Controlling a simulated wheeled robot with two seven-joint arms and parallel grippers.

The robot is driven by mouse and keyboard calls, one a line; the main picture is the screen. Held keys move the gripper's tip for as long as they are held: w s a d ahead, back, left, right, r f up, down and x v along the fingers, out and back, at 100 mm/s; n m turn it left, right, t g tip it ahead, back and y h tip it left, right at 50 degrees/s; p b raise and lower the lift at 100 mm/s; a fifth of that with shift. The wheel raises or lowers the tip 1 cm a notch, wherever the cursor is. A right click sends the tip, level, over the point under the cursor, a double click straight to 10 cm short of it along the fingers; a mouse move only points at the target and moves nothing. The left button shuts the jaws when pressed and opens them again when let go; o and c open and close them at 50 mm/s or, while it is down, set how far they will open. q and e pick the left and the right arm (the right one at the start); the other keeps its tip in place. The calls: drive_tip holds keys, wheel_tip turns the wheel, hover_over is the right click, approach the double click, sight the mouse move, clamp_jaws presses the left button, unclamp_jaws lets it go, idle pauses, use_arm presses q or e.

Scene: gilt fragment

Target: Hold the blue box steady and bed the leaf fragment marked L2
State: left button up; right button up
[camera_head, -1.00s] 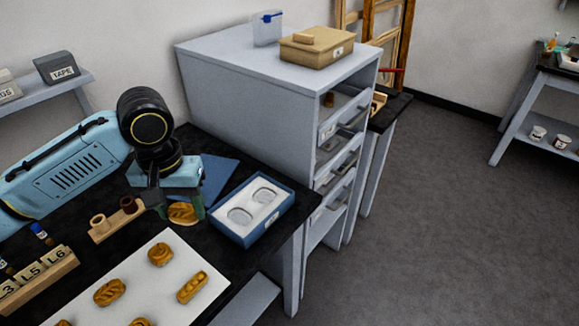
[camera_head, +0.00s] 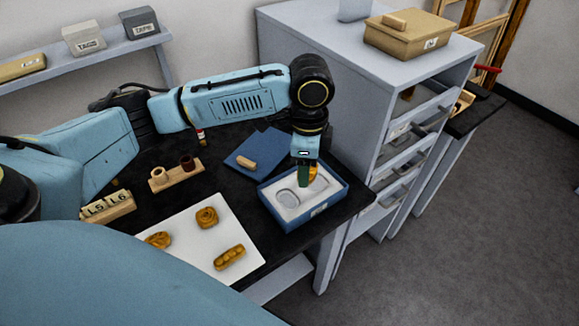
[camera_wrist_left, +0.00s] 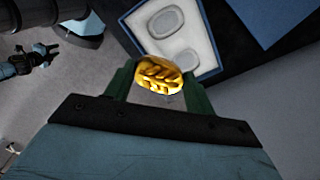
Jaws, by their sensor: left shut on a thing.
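My left gripper (camera_head: 305,178) is shut on a gold leaf fragment (camera_head: 313,172) and holds it over the right part of the blue box (camera_head: 298,224). The box is open, with a white insert (camera_head: 275,197) that has two oval recesses. The left recess (camera_head: 285,198) is empty; the gripper partly covers the right one in the head view. In the left wrist view the patterned fragment (camera_wrist_left: 160,75) sits between the green fingers (camera_wrist_left: 160,88), in front of the box (camera_wrist_left: 209,72), and both recesses look empty. No L2 mark is legible.
A blue panel (camera_head: 262,147) with a small tan piece lies behind the box. A white sheet (camera_head: 188,225) with gold fragments lies to its left. Behind are a wooden holder (camera_head: 178,176) and a label rack (camera_head: 112,208). A grey drawer cabinet (camera_head: 345,80) stands close behind right.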

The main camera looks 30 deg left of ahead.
use_arm(q)
drive_tip(key=m, duration=0.2)
drive_tip(key=m+p, duration=0.1)
drive_tip(key=m, duration=0.1)
drive_tip(key=f+m, duration=0.1)
drive_tip(key=m, duration=0.1)
drive_tip(key=shift+s+a+m, duration=0.1)
drive_tip(key=shift+a+m, duration=0.2)
drive_tip(key=shift+a, duration=0.1)
drive_tip(key=f+m+p, duration=0.1)
drive_tip(key=m, duration=0.5)
drive_tip(key=a+f+m+p, duration=0.1)
drive_tip(key=m, duration=0.5)
drive_tip(key=s+a+m+p, duration=0.1)
drive_tip(key=m, duration=0.5)
drive_tip(key=shift+a+f, duration=0.25)
drive_tip(key=shift+f, duration=0.15)
